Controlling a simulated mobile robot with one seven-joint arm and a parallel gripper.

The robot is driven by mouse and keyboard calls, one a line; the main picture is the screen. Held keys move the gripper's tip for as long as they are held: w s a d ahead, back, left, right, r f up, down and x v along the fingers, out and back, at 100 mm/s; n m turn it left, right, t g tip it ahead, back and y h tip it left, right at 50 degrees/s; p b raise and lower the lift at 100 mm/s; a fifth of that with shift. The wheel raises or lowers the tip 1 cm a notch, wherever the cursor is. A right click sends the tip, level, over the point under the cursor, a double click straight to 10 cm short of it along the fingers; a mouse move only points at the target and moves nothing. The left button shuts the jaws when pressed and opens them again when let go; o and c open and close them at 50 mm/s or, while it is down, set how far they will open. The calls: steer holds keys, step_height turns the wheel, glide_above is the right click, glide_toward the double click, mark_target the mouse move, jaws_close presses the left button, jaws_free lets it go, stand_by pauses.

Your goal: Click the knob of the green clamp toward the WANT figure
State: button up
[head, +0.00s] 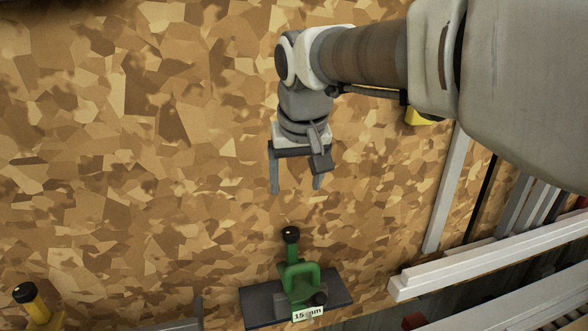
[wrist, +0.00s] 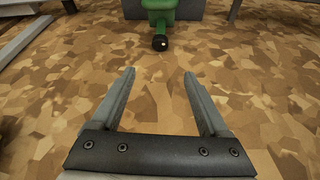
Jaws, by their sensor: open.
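The green clamp (head: 299,281) stands on a dark base plate (head: 262,306) at the bottom middle of the head view. Its black knob (head: 291,234) sticks out toward my gripper. A white label reading "15 mm" (head: 308,313) is on its front; part of the text is covered or blurred, and I cannot make out a WANT mark. My gripper (head: 295,190) is open and empty, a short way from the knob and apart from it. In the wrist view the knob (wrist: 160,43) is ahead of the open fingers (wrist: 158,75), centred between them.
A yellow clamp with a black knob (head: 25,292) is at the bottom left. White rails (head: 490,262) lie at the lower right. A yellow thing (head: 418,116) shows partly behind my arm. The chipboard surface between gripper and knob is clear.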

mark_target(291, 231)
steer(key=p+x, duration=0.1)
steer(key=x, duration=1.6)
steer(key=shift+w+f, duration=0.1)
steer(key=shift+f, duration=0.1)
jaws_close()
steer(key=shift+n+y+p, duration=0.3)
steer(key=shift+n, duration=0.3)
jaws_free()
